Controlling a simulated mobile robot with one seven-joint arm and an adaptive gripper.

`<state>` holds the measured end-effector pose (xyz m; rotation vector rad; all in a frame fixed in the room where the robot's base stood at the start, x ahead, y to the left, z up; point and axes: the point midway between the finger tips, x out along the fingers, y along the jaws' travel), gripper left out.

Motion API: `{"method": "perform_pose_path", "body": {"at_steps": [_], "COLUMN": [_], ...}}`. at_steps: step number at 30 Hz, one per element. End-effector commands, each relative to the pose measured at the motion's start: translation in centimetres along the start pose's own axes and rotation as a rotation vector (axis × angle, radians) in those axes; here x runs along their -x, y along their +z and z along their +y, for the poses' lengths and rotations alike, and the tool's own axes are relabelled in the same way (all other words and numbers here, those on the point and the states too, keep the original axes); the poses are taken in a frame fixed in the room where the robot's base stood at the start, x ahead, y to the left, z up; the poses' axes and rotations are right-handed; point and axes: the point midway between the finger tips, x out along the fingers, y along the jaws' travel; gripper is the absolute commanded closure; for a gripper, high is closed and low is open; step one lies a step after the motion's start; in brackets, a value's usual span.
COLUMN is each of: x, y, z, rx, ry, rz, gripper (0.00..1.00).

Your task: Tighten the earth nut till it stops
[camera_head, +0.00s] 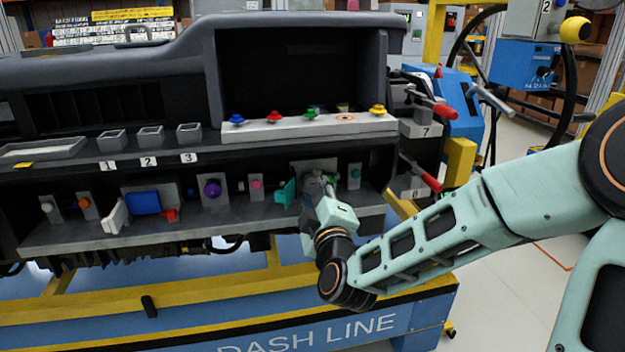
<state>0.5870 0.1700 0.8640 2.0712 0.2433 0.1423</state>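My gripper (314,184) is at the lower shelf of the dashboard module, in front of a light grey plate (328,165) right of the middle. Its fingers are small in this view and mostly hidden by its own body, so I cannot tell whether they are open or shut. I cannot make out the earth nut; the part of the plate in front of my gripper is covered.
The lower shelf (100,240) carries several coloured fittings, including a purple knob (211,188), a pink knob (256,184) and a blue block (143,202). A teal knob (355,171) is close right of my gripper. Red-handled levers (444,111) stick out at the right.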

Motion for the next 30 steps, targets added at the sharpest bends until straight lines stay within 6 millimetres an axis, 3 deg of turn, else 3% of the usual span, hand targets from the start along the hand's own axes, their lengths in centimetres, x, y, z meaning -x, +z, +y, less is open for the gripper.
{"method": "perform_pose_path", "body": {"at_steps": [14, 25, 30], "x": [0.28, 0.27, 0.27], "y": [-0.15, -0.17, -0.18], "z": [-0.06, -0.06, -0.05], "rx": [0.001, 0.001, -0.001], "ry": [0.001, 0.001, 0.001], "rz": [0.0, 0.0, 0.001], "gripper": [0.62, 1.0, 1.0]}}
